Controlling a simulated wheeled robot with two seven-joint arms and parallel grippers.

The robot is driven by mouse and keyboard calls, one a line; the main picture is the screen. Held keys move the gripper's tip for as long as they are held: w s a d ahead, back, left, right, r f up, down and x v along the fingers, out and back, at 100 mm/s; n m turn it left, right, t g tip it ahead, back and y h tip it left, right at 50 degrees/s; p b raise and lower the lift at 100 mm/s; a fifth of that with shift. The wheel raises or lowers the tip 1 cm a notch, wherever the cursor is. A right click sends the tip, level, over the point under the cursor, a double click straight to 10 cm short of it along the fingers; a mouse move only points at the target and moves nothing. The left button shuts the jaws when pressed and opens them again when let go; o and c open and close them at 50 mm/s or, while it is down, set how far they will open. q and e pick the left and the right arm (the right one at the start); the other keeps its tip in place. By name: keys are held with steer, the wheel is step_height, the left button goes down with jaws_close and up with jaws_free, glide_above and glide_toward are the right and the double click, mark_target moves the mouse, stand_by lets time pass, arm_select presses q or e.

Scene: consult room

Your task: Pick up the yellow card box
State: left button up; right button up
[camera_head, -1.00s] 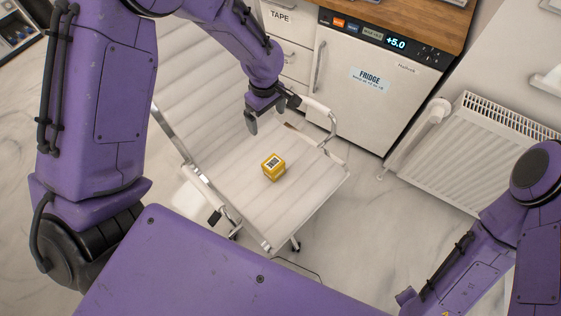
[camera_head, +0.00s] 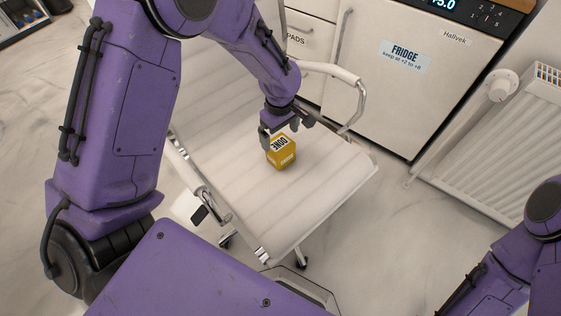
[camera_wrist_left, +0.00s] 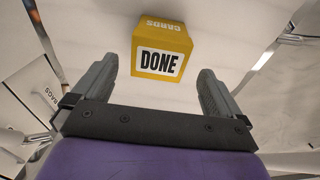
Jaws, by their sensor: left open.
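The yellow card box (camera_head: 282,153) sits on the white seat of a chair. It also shows in the left wrist view (camera_wrist_left: 161,50), with a white label reading DONE and the word CARDS on another face. My left gripper (camera_head: 286,131) is right by the box, at its upper side in the head view. In the left wrist view the two fingers (camera_wrist_left: 153,88) are spread wide, and the box lies just beyond the tips, roughly centred between them. Nothing is between the fingers. My right gripper is out of view; only part of that arm shows at the lower right.
The white chair (camera_head: 325,185) has metal armrests, one (camera_head: 352,95) close to the right of my left gripper. A fridge (camera_head: 400,95) and drawers (camera_head: 306,38) stand behind it. A radiator (camera_head: 490,150) is at the right. The seat around the box is clear.

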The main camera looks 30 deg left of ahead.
arm_select(q)
step_height(320, 180, down, 10)
steer(key=shift+f+b, duration=0.15)
steer(key=shift+b, duration=1.05)
steer(key=c, duration=1)
steer(key=shift+r, duration=0.2)
